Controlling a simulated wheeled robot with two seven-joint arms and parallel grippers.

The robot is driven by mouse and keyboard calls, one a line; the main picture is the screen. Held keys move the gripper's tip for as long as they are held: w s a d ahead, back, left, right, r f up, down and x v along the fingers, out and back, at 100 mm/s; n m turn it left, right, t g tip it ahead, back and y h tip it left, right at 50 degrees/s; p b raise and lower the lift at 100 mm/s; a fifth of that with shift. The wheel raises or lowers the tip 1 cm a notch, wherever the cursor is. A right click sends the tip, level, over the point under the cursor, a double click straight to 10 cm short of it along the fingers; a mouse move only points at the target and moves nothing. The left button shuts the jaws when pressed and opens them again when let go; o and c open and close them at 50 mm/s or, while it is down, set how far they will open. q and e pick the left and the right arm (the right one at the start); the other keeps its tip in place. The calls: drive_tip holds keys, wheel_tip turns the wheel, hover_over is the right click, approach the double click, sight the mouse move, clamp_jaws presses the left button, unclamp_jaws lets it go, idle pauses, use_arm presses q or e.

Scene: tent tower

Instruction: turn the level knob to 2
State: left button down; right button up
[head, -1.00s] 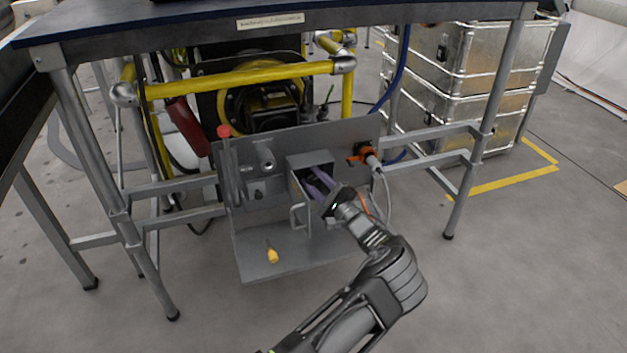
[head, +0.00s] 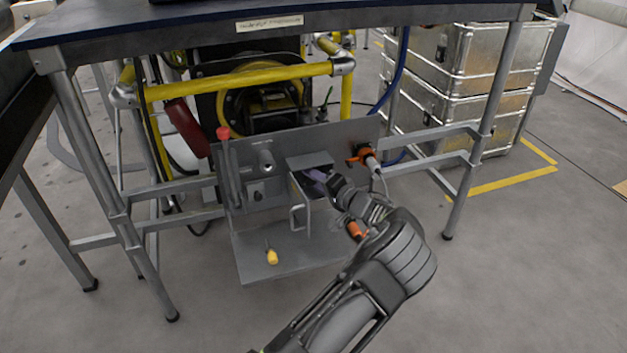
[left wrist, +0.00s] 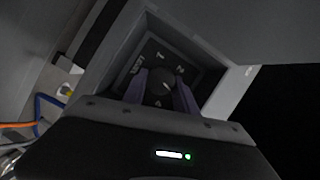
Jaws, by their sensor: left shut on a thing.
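The level knob (left wrist: 160,88) is a dark round knob on a black dial plate (left wrist: 158,58) inside a grey open-fronted box (head: 309,160). White markings surround it; one at its upper right looks like a 2. A small light mark shows on the knob, but I cannot tell surely which marking it points to. My left gripper (left wrist: 160,92) reaches into the box, its two purple fingers shut on the knob from both sides. In the head view the gripper (head: 316,176) shows only partly at the box opening, and the knob is hidden. My right gripper is not in view.
An orange connector (head: 362,154) with a grey cable is close at the right. Table legs stand on both sides.

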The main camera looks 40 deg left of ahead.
use_arm(q)
drive_tip(key=shift+s+f+n+h+b, duration=0.15)
drive_tip(key=shift+n+h+b, duration=0.35)
drive_tip(key=shift+n, duration=0.3)
drive_tip(key=n+b, duration=0.1)
drive_tip(key=b, duration=0.1)
drive_tip(key=n+t+h+b, duration=0.1)
drive_tip(key=n+b, duration=0.1)
drive_tip(key=shift+a+h, duration=0.1)
drive_tip(key=shift+h, duration=0.2)
drive_tip(key=shift+s+n+t+h+b, duration=0.1)
drive_tip(key=shift+n+t+h+b, duration=0.2)
drive_tip(key=shift+n+t+b, duration=0.3)
drive_tip(key=shift+r+n+t+h, duration=0.3)
drive_tip(key=shift+n+h, duration=0.1)
drive_tip(key=shift+n, duration=0.7)
drive_tip(key=c, duration=1)
unclamp_jaws()
drive_tip(key=shift+o, duration=0.2)
